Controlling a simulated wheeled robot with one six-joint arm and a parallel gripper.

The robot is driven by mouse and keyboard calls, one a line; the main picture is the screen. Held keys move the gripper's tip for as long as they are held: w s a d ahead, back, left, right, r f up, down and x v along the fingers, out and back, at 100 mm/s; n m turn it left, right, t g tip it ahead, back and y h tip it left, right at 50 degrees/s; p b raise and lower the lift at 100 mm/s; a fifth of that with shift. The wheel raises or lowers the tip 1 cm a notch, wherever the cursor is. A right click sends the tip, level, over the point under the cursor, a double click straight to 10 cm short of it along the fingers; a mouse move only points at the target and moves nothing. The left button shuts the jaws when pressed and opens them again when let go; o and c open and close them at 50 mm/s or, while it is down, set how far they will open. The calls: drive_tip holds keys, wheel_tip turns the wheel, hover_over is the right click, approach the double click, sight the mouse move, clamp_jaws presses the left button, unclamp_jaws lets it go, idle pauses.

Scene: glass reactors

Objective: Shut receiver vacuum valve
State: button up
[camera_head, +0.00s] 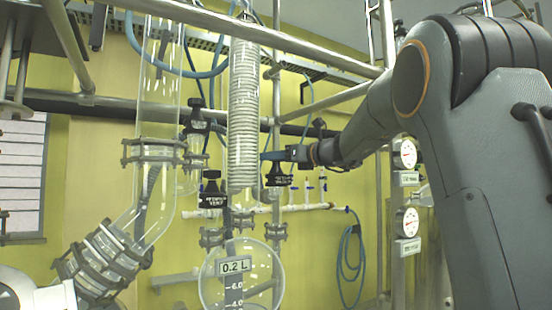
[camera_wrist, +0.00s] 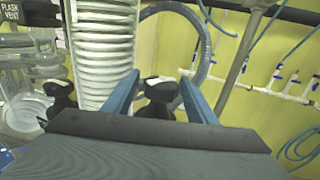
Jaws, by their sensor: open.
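A black valve knob (camera_head: 278,173) with a small dark label below it stands right of the ribbed glass column in the head view; I cannot read the label surely. In the wrist view this knob (camera_wrist: 158,92) has a pale top and lies between my two blue fingers. My gripper (camera_head: 270,156) reaches in from the right at the height of this knob. My gripper (camera_wrist: 160,79) is open, with a finger on each side of the knob and visible gaps. The lower part of the knob is hidden by the gripper body in the wrist view.
Another black labelled valve (camera_head: 212,192) stands to the left, and another black knob (camera_head: 197,120) sits higher. The ribbed glass column (camera_head: 243,110) is close beside my gripper. A round 0.2 L flask (camera_head: 240,285) hangs below. A white manifold with blue taps (camera_wrist: 275,88) is behind.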

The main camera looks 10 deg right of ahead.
drive_tip(key=n+g+y+p, duration=0.2)
drive_tip(key=shift+d+r+y+p, duration=0.1)
drive_tip(key=shift+d+y+p, duration=0.1)
drive_tip(key=shift+y+p, duration=0.15)
drive_tip(key=n+g+y+p, duration=0.3)
drive_tip(key=g+p, duration=0.1)
drive_tip(key=p, duration=0.2)
drive_tip(key=shift+n+y, duration=0.25)
drive_tip(key=shift+n, duration=0.15)
drive_tip(key=n+g, duration=0.1)
drive_tip(key=g+y, duration=0.1)
drive_tip(key=g, duration=0.1)
drive_tip(key=shift+w+f+n, duration=0.15)
drive_tip(key=shift+f+n, duration=0.05)
drive_tip(key=shift+n, duration=0.2)
drive_tip(key=shift+a+n+g, duration=0.1)
drive_tip(key=shift+n+g, duration=0.2)
drive_tip(key=shift+g, duration=0.2)
drive_tip(key=c, duration=0.8)
drive_tip(key=shift+r, duration=0.1)
drive_tip(key=shift+c, duration=0.3)
drive_tip(key=shift+s+t+b, duration=0.2)
drive_tip(key=shift+t+b, duration=0.3)
drive_tip(key=shift+b, duration=0.05)
